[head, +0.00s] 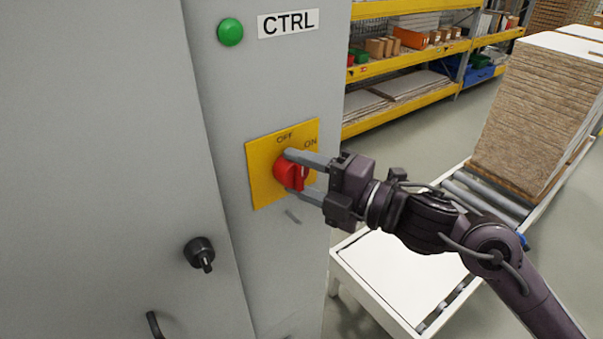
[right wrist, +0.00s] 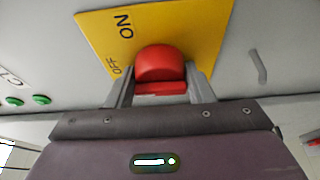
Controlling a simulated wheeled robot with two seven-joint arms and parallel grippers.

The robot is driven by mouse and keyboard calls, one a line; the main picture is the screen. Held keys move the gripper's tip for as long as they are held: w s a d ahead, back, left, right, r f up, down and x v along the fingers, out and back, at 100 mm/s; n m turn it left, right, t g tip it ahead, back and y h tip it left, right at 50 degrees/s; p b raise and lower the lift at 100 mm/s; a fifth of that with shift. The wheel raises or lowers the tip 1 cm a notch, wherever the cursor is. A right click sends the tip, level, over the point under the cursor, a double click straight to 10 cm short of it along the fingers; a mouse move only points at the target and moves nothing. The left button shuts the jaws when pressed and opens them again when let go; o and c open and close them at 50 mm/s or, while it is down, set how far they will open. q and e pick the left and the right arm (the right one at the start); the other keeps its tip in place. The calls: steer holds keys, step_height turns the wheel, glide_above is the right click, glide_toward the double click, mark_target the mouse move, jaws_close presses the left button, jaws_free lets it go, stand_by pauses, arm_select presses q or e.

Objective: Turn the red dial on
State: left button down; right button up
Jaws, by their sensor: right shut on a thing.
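The red dial (head: 291,173) sits on a yellow plate (head: 259,178) marked OFF and ON, on the grey cabinet front. My right gripper (head: 298,172) comes in from the right, with one finger above the dial and one below it. In the right wrist view the red dial (right wrist: 161,66) lies between the two fingers of my right gripper (right wrist: 161,85), which is shut on it. The ON mark shows clear of the fingers in both views. The dial's exact pointing direction is hard to tell behind the fingers. My left gripper is not in view.
A green button (head: 230,32) and a CTRL label (head: 288,23) are above the plate. A black knob (head: 200,252) is on the cabinet door at lower left. A roller conveyor with stacked boards (head: 535,110) and yellow shelves (head: 405,60) stand to the right.

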steer(key=m+b, duration=0.2)
steer(key=m+t+y, duration=0.1)
steer(key=m, duration=0.1)
steer(key=shift+f+b, duration=0.3)
steer(key=shift+b, duration=0.1)
steer(key=m+t+b, duration=0.1)
steer(key=m, duration=0.1)
steer(key=m+t, duration=0.1)
steer(key=m, duration=0.2)
steer(key=shift+a+y+b, duration=0.1)
steer(key=shift+y+b, duration=0.2)
steer(key=shift+b, duration=0.05)
steer(key=m+t, duration=0.1)
steer(key=m, duration=0.2)
steer(key=m+t+h, duration=0.1)
steer(key=m, duration=0.2)
steer(key=shift+s+a+t+b, duration=0.1)
steer(key=shift+t+b, duration=0.2)
steer(key=m+t+h, duration=0.1)
steer(key=m, duration=0.2)
steer(key=m+t+h, duration=0.1)
steer(key=m+t, duration=0.1)
steer(key=m, duration=0.2)
steer(key=shift+f+h, duration=0.1)
steer(key=shift+h, duration=0.2)
steer(key=shift+a+m, duration=0.1)
steer(key=shift+m, duration=0.2)
steer(key=o, duration=1)
steer(key=shift+c, duration=0.2)
